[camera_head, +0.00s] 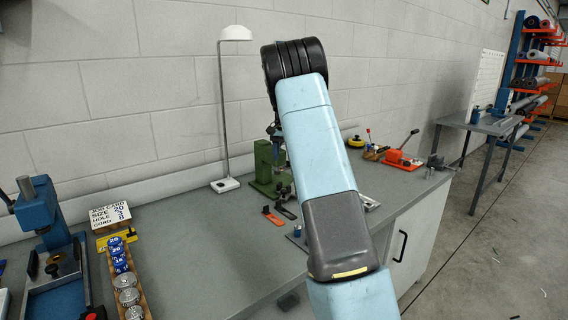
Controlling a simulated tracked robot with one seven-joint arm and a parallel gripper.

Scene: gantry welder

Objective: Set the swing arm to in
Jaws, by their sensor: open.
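My blue arm (318,140) rises across the middle of the picture to a black ribbed joint (293,62). My gripper is not seen clearly; my arm hides the area behind it. A green machine (263,168) stands on the grey bench just left of my arm, partly covered by it. A small dark and blue-grey part shows beside it, too small to identify. I cannot pick out the swing arm or tell its position.
A red lever tool (398,157) is at right. The bench's front middle is clear.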

